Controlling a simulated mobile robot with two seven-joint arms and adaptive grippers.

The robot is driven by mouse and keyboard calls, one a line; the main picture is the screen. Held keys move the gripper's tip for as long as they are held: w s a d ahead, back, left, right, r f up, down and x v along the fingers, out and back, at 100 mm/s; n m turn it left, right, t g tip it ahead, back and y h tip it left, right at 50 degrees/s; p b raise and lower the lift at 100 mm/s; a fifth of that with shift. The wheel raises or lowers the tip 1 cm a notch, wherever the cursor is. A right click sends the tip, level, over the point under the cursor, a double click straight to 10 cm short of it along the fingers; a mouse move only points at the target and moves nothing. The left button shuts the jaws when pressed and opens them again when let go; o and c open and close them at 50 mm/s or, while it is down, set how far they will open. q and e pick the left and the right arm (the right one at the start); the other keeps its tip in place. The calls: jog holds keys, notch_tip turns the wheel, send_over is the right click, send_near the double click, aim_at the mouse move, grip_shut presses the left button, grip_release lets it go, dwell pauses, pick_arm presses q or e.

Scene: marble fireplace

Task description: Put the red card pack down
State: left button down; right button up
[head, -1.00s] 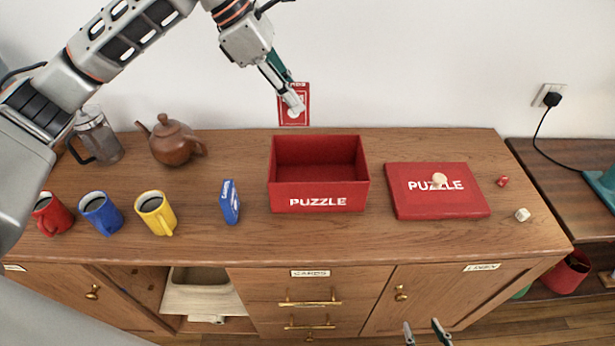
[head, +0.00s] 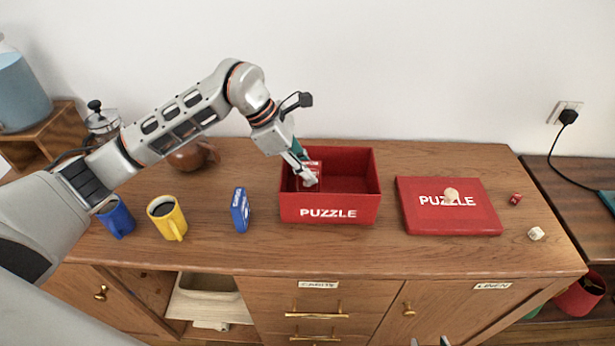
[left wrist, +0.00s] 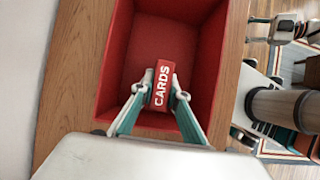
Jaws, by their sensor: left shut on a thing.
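The red card pack (head: 312,168) is in my left gripper (head: 308,178), at the left part of the open red puzzle box (head: 329,214). In the left wrist view the pack (left wrist: 161,84) stands between the two fingertips, its end marked CARDS facing the camera, with the box floor (left wrist: 165,35) behind it. Its lower part is hidden by the gripper and box wall, so I cannot tell whether it touches the floor. The two fingertips of my right gripper (head: 430,342) just show at the bottom edge, apart and empty.
The red puzzle lid (head: 450,222) lies right of the box with a pale piece on it. A blue card pack (head: 240,211) stands left of the box, beside yellow (head: 167,218) and blue (head: 116,218) mugs. Two dice lie at the right. The wood in front of the box is clear.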

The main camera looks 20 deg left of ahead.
pick_arm(q)
jog(key=shift+f, duration=1.2)
jog(key=shift+f, duration=0.15)
jog(key=c, duration=2)
grip_release()
jog(key=shift+o, duration=0.2)
jog(key=v, duration=1.2)
jog(key=shift+r, duration=0.2)
jog(key=shift+s, duration=0.1)
